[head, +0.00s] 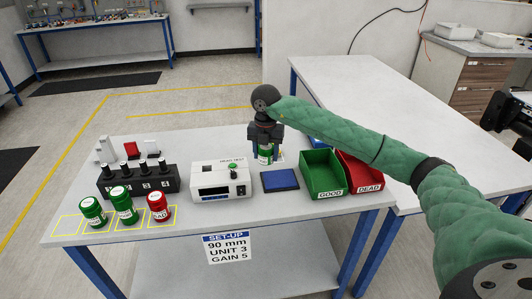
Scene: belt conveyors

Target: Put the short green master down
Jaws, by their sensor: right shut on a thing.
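My right gripper (264,146) is shut on a small green cylinder with a pale label, the short green master (264,157). The gripper points down over the back of the white table, behind a blue pad (280,180) and left of a green bin. I cannot tell whether the master's base touches the table. Two other green cylinders, one on the left (92,211) and a taller one (123,204), and a red cylinder (158,207) stand at the table's front left, by yellow outlined squares. My left gripper is not in view.
A white tester box (220,180) stands mid-table. A black rack (138,181) with several knobs is left of it. A green GOOD bin (322,186) and a red DEAD bin (362,184) stand at the right. An outlined square (67,226) at the far left is empty.

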